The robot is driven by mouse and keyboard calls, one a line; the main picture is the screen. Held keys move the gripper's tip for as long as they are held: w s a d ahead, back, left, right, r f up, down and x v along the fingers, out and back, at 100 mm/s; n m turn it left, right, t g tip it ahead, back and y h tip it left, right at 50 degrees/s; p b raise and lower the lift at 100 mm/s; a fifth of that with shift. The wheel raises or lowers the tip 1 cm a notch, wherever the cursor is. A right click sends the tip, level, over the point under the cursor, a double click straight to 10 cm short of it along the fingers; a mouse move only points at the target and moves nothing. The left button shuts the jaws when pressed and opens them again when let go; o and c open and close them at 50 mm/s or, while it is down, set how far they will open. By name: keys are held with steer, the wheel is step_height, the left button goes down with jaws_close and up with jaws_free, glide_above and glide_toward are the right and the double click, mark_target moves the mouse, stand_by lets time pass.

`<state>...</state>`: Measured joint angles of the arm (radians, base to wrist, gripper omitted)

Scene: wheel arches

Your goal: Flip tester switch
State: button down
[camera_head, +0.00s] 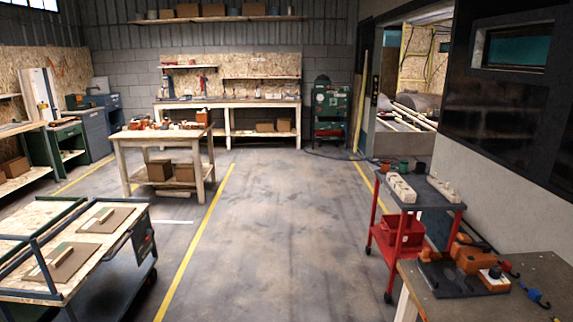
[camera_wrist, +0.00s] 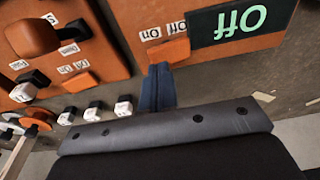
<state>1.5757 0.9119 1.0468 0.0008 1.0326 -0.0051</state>
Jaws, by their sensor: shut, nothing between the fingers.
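Left of the display, an orange rocker switch (camera_wrist: 168,51) sits beside small white "On" and "Off" labels. My gripper (camera_wrist: 157,70) is shut and empty. Its dark blue fingertips are just below the rocker in the picture; I cannot tell whether they touch it. My gripper is not seen in the head view.
A large orange knob (camera_wrist: 32,38) and several black-and-white buttons (camera_wrist: 123,106) are left of my fingers. In the head view, orange items (camera_head: 474,260) stand on the right bench (camera_head: 440,303), near a red cart (camera_head: 399,237). The middle floor is clear.

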steer(key=shift+f, duration=0.7)
stand_by(0.3)
steer(key=shift+r, duration=3.5)
step_height(320, 180, down, 7)
